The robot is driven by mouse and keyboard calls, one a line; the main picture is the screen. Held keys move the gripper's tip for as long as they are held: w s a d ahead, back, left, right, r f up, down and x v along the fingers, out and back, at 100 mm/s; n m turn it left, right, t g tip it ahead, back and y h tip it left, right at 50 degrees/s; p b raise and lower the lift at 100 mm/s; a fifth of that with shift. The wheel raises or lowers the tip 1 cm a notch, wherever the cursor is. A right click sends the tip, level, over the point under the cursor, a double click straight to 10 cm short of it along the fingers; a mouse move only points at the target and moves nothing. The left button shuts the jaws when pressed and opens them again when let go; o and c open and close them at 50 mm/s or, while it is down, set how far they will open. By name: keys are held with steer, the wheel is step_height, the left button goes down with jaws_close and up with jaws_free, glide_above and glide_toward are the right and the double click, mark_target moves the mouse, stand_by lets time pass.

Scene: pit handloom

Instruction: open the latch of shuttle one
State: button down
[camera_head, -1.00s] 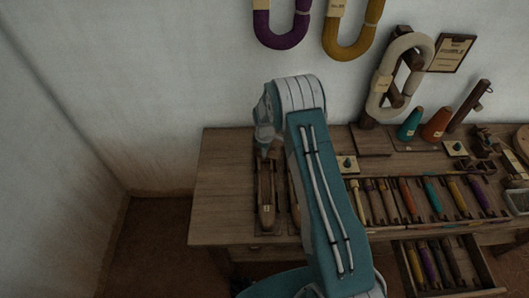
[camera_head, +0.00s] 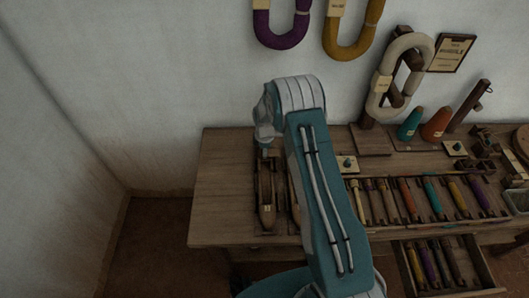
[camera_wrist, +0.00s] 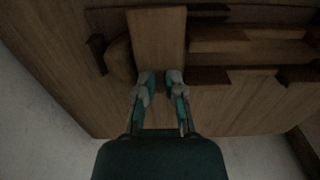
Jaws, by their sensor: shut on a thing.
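Shuttle one (camera_head: 266,205), a narrow brown wooden boat shape with a small pale label, lies lengthwise near the left end of the table. My gripper (camera_head: 265,153) points down over its far end, and my arm hides part of that area. In the wrist view, the two teal and grey fingers of my gripper (camera_wrist: 160,78) are close together at the near end of a flat, lighter wooden piece (camera_wrist: 157,38), which seems to be the latch of shuttle one. The fingertips appear shut on it, but the contact is dark. A rounded wooden part (camera_wrist: 119,60) shows just left of it.
A rack of several coloured bobbins (camera_head: 432,199) lies right of my arm, above an open drawer (camera_head: 489,270). Cones, a peg stand and wall yarn hanks are behind. The table's left end (camera_head: 222,190) is bare.

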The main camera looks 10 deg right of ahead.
steer(key=c, duration=0.8)
jaws_free()
steer(key=shift+o, duration=0.2)
